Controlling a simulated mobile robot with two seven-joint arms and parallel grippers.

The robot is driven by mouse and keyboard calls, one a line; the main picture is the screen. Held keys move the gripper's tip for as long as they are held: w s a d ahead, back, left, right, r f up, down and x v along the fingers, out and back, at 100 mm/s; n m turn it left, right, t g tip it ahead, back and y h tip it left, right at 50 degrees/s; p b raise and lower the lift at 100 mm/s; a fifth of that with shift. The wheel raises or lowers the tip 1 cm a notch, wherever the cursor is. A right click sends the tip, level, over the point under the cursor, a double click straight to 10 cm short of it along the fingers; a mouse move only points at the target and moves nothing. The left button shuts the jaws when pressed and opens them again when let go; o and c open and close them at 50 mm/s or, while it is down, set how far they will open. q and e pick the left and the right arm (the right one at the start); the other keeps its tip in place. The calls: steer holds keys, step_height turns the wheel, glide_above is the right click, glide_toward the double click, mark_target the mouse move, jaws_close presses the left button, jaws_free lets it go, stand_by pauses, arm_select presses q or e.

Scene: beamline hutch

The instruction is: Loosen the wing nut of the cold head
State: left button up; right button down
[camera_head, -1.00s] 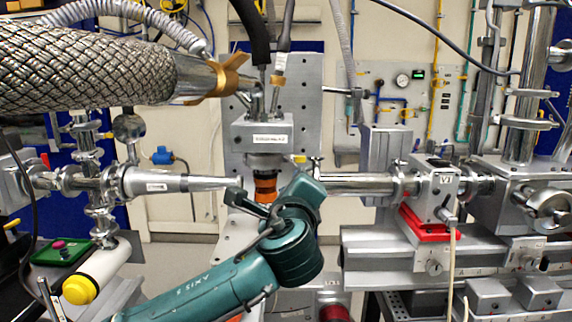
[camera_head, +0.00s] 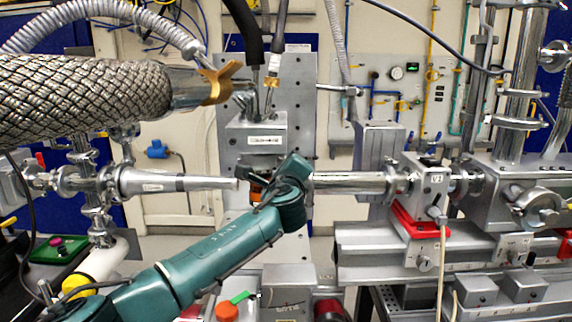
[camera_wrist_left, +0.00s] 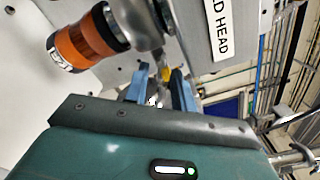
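The cold head (camera_head: 246,131) is a grey block with a white label on the upright plate at the centre of the head view. Its label "LD HEAD" shows in the left wrist view (camera_wrist_left: 218,28), beside an orange and black cylinder (camera_wrist_left: 88,40). A small yellow part (camera_wrist_left: 166,73), possibly the wing nut, shows just beyond my left fingertips. My left gripper (camera_wrist_left: 160,88) has its two blue fingers apart, pointing toward that part; contact cannot be told. In the head view my teal wrist hides the fingers and the yellow part. My right gripper is not in view.
A thick braided hose (camera_head: 85,85) with a brass-coloured end crosses the upper left. A tapered metal tube (camera_head: 160,181) lies left of the cold head, and a beam pipe (camera_head: 350,183) right of it. A red-based valve (camera_head: 420,218) stands further right.

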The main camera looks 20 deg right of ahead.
arm_select(q)
steer(key=shift+w, duration=0.3)
jaws_close()
stand_by(0.4)
